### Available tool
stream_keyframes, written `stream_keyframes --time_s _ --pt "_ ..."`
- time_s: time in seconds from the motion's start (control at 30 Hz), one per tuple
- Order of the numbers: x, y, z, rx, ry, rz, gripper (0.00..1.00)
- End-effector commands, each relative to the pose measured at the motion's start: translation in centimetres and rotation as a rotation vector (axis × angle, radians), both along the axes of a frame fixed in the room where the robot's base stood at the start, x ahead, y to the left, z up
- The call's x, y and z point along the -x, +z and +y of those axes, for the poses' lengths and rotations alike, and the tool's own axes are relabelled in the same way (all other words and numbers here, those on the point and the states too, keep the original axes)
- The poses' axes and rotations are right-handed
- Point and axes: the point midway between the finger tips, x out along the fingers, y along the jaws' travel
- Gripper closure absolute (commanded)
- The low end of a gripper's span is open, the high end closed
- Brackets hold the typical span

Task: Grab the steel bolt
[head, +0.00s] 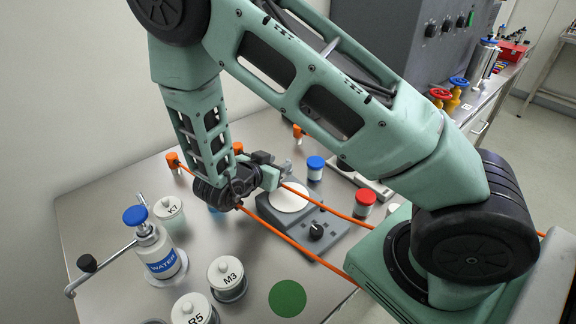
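I cannot make out a steel bolt in the head view; it may be hidden behind my arm or too small to tell. My gripper (271,170) is at the end of my green arm, over the steel table (120,215). It is above the back left edge of a grey stirrer-like device (300,228) with a white round plate (289,197) and a black knob. Its fingers are small and partly overlapped by the wrist, so their opening is unclear. I see nothing held in it.
A WATER bottle (157,250) with a blue cap stands at left, beside jars K7 (168,210), M3 (227,278) and R5 (192,311). Orange bars (285,243) cross the table. A red-capped vial (364,203) and a blue-capped vial (315,168) stand right of the gripper. A green disc (287,298) lies in front.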

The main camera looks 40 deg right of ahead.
Motion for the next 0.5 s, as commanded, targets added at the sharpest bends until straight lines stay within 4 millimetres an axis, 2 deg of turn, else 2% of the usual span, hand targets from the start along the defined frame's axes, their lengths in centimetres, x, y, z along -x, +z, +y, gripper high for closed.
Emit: stream_keyframes --time_s 0.2,0.5 --pt "-0.6 -1.1 -3.0 0.002 -0.003 0.002 0.62" --pt "-0.9 -1.6 -3.8 0.000 -0.001 0.000 0.62"
